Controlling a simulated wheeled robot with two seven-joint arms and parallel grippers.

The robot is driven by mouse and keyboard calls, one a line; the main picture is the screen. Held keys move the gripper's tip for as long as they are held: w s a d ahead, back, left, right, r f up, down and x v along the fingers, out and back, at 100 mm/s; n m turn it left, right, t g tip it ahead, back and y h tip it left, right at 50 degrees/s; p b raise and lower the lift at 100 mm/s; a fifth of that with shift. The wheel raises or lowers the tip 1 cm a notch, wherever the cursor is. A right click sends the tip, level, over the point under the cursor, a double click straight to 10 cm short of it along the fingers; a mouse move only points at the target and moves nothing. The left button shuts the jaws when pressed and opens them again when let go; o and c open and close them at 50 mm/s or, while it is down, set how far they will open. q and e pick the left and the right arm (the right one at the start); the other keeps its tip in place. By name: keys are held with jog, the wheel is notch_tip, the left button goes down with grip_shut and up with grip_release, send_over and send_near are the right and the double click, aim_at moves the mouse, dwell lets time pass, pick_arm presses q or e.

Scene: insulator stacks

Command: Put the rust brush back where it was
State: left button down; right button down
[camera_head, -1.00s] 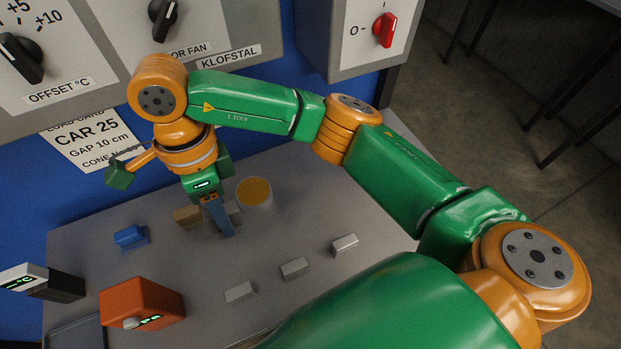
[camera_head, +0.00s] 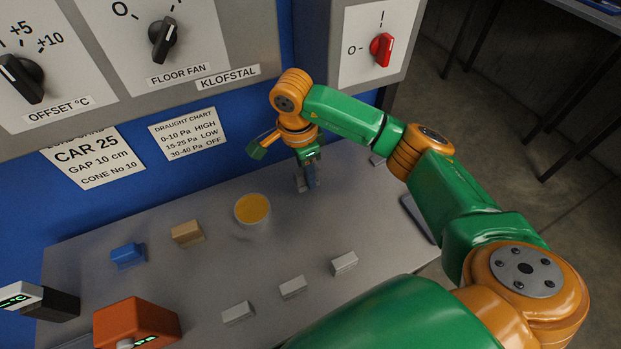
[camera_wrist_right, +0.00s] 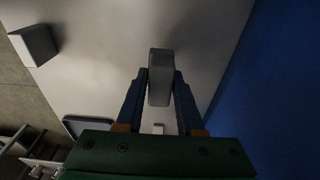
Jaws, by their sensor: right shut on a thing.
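My right gripper (camera_head: 307,184) is shut on a grey block (camera_wrist_right: 160,75), low over the back part of the grey table (camera_head: 210,265). In the right wrist view the block sits between the two blue fingers of the right gripper (camera_wrist_right: 160,92). I cannot tell for certain from its look whether this block is the rust brush. A tan block (camera_head: 187,233) and a blue block (camera_head: 128,255) stand at the back left of the table. My left gripper is not in view.
A round cup with a yellow top (camera_head: 252,209) stands left of the gripper. Several pale blocks (camera_head: 293,288) lie in a front row. An orange box (camera_head: 137,322) is at front left. A dark tray (camera_head: 420,217) lies at the right edge. The blue wall and control panel rise behind.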

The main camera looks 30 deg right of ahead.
jog(key=f, duration=0.2)
jog(key=d+f, duration=0.1)
jog(key=f, duration=0.1)
jog(key=shift+w+f, duration=0.15)
jog(key=shift+f, duration=0.05)
jog(key=c, duration=0.5)
grip_release()
jog(key=r, duration=0.6)
jog(key=shift+a+r+b, duration=0.3)
jog(key=shift+a+b, duration=0.05)
jog(key=shift+b, duration=0.05)
jog(key=shift+a+r, duration=0.1)
jog(key=shift+r, duration=0.45)
